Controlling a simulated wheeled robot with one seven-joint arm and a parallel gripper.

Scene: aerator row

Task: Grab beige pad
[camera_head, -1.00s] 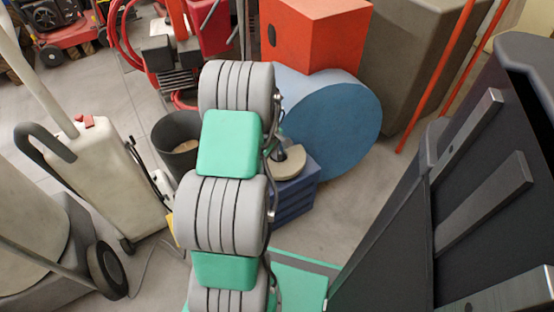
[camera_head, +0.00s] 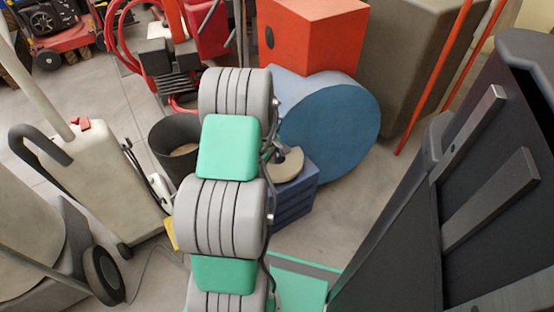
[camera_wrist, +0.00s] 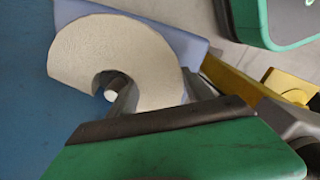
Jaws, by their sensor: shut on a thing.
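The beige pad (camera_wrist: 95,50) is a flat C-shaped disc with a notch open toward the bottom of the wrist view. In the head view the pad (camera_head: 290,166) is at the blue box (camera_head: 292,200), just right of my arm. My gripper (camera_wrist: 160,92) is shut on the pad. One grey finger shows in the notch and the other at the outer edge. A small white round spot shows inside the notch. In the head view my arm hides most of the gripper. I cannot tell whether the pad is clear of the box.
A large blue cylinder (camera_head: 335,130) stands right behind the box, with an orange box (camera_head: 315,35) above it. A dark bin (camera_head: 165,150) is left of my arm. A dark panelled object (camera_head: 450,200) fills the right side. Some floor (camera_head: 335,215) between is clear.

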